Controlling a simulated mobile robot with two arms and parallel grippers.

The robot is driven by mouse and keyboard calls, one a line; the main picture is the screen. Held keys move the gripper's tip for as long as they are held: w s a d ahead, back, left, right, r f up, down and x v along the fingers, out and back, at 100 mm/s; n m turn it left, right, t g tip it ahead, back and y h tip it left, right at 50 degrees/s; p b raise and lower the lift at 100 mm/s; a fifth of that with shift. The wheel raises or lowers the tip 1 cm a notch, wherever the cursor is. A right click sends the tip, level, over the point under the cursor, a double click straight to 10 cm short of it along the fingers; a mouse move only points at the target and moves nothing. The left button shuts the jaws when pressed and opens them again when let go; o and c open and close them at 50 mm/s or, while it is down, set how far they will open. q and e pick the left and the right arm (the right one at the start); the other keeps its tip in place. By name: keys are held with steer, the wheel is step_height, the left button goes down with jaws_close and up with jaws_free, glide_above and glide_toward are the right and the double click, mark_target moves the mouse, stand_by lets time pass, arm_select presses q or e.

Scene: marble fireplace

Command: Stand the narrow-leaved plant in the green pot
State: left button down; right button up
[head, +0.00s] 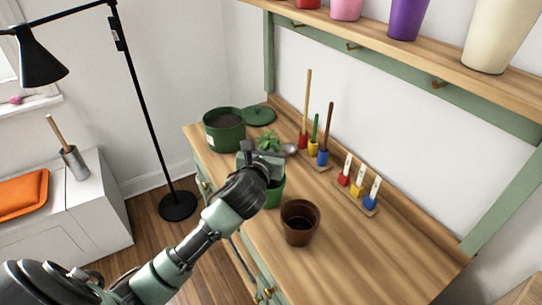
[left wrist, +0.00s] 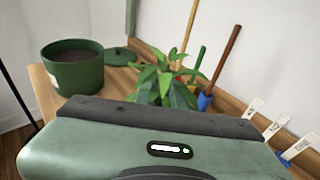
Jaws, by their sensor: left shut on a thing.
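The narrow-leaved plant (head: 268,140) shows as green leaves just beyond my left gripper (head: 262,158); its leaves also stand up past the gripper body in the left wrist view (left wrist: 165,82). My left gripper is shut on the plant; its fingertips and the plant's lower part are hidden. A green pot (head: 275,193) stands on the bench, partly covered by my gripper. I cannot tell whether the plant's base is above or inside that pot. My right gripper is in neither view.
A brown pot (head: 300,223) stands in front of the green pot. A larger dark green tub of soil (head: 224,130) and a green lid (head: 260,115) are at the back left. Upright tools (head: 322,157) and labelled markers (head: 357,190) line the wall. The bench's right part is clear.

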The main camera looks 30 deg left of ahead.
arm_select(q)
steer(key=shift+f, duration=1.7)
steer(key=c, duration=1.5)
jaws_free()
steer(key=v, duration=1.2)
